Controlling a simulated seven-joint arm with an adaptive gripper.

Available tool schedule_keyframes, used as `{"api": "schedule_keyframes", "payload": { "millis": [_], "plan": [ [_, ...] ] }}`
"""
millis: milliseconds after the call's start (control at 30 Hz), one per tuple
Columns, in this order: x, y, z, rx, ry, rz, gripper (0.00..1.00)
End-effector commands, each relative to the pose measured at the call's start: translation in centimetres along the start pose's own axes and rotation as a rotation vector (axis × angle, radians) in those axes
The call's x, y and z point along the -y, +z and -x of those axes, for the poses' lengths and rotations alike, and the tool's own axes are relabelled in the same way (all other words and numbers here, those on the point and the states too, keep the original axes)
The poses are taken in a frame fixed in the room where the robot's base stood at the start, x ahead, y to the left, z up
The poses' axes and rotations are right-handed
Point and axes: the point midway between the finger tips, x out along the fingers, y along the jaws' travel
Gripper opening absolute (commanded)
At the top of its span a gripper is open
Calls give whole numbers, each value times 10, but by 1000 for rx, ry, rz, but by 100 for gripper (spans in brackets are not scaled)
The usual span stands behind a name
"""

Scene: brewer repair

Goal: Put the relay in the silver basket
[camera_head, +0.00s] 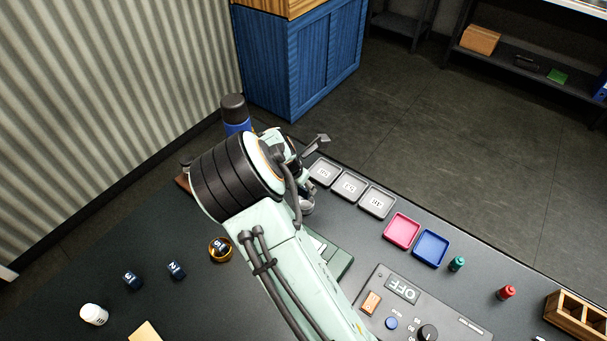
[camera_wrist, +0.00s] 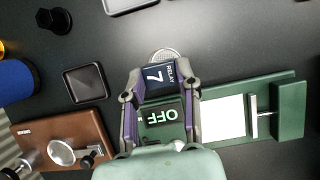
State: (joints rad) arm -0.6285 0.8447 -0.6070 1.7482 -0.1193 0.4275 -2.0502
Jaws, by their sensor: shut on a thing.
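The relay (camera_wrist: 160,73) is a dark blue block with white lettering "RELAY 7", seen in the wrist view. My gripper (camera_wrist: 163,80) is shut on it, a purple-grey finger on each side. A round silver rim (camera_wrist: 165,53), apparently the silver basket, shows just beyond the relay, which covers most of it. I cannot tell how high the relay is above it. In the head view, a small silver round thing (camera_head: 307,204) shows beside my arm. There my arm hides the relay and most of the gripper.
A green device (camera_wrist: 285,110) with an "OFF" label lies below my gripper. A brown board (camera_wrist: 62,140) is at left. In the head view, grey trays (camera_head: 350,186), a pink tray (camera_head: 402,231) and a blue tray (camera_head: 431,249) line the edge. Dark blocks (camera_head: 132,280) and a gold ring (camera_head: 212,257) lie at left.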

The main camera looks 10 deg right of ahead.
Motion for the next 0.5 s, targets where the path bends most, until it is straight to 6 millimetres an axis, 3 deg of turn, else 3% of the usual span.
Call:
{"api": "schedule_keyframes", "payload": {
  "millis": [200,500],
  "plan": [
    [0,-7,-16,0,-1,-1,1],
    [0,-8,-20,0,1,-1,1]
  ]
}}
